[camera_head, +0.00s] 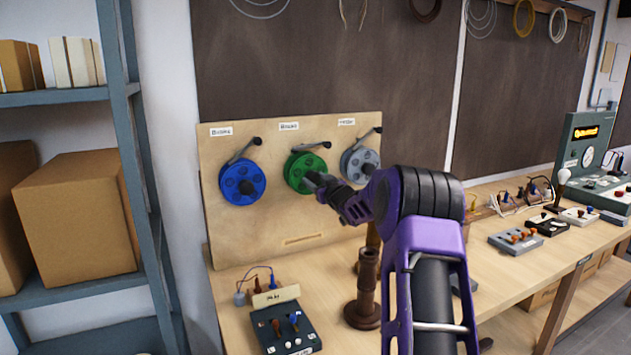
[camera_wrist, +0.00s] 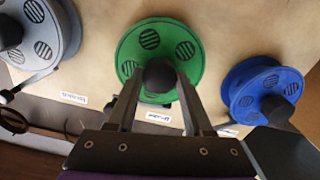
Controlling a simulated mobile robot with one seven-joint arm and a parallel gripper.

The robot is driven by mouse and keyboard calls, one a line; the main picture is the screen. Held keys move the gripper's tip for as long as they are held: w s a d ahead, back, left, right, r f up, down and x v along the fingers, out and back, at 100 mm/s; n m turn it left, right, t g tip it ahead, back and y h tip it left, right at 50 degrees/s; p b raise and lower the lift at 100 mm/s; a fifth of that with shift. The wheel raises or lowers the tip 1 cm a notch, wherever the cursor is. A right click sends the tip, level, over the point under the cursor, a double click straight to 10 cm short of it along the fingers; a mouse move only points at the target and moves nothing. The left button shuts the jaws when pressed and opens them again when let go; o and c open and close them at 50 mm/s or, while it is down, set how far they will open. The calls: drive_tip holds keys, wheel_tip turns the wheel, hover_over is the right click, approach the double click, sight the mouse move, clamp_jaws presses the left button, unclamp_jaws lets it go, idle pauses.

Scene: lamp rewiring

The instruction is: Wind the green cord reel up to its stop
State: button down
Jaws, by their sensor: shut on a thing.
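The green reel (camera_head: 297,169) is the middle one of three reels on an upright wooden board, with its crank arm and dark knob (camera_head: 327,145) at its upper right. My gripper (camera_head: 317,181) reaches the front of the green reel from the lower right. In the wrist view, which shows the board upside down, the green reel (camera_wrist: 165,48) fills the upper middle. My gripper's two fingers (camera_wrist: 160,83) are shut on the round black hub knob (camera_wrist: 159,73) at the reel's centre. The fingers and wrist hide the reel's crank in that view.
A blue reel (camera_head: 239,183) and a grey reel (camera_head: 353,164) flank it on the board (camera_head: 290,222). A brown spindle stand (camera_head: 366,290) and a dark switch box (camera_head: 286,328) stand on the bench below. A shelf (camera_head: 60,97) with boxes is at left.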

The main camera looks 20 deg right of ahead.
drive_tip(key=shift+c, duration=1.5)
unclamp_jaws()
drive_tip(key=s+b, duration=0.1)
drive_tip(key=s, duration=1.6)
drive_tip(key=shift+s+d+b, duration=0.25)
drive_tip(key=shift+d+b, duration=0.05)
drive_tip(key=shift+b, duration=0.1)
drive_tip(key=shift+w, duration=0.1)
